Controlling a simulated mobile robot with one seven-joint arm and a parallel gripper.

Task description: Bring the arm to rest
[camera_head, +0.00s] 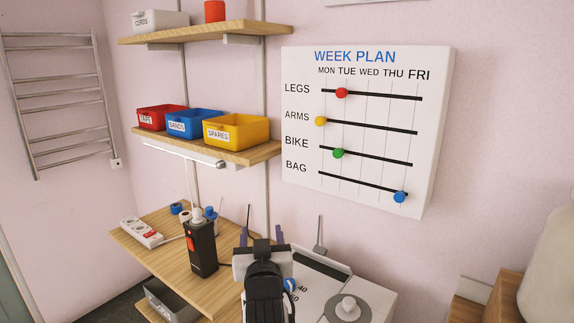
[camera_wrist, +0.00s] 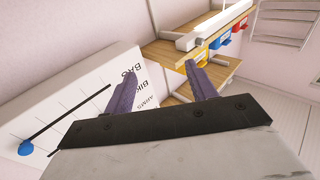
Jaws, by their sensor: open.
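My gripper (camera_head: 262,233) is at the lower middle of the head view, raised in front of the wooden desk and the white machine beside it. Its two purple fingers stand apart with nothing between them. In the wrist view my gripper (camera_wrist: 149,78) also shows open and empty. The week plan board (camera_head: 368,130) hangs on the wall up and to the right of my gripper in the head view. In the wrist view the board (camera_wrist: 95,90) appears at the left, rotated, behind the left finger. I see no contact between my fingers and anything.
A black device with a red switch (camera_head: 202,248) and a white power strip (camera_head: 141,232) stand on the desk (camera_head: 172,270). A shelf (camera_head: 255,153) holds red, blue and yellow bins. A white rounded object (camera_head: 548,262) is at the far right.

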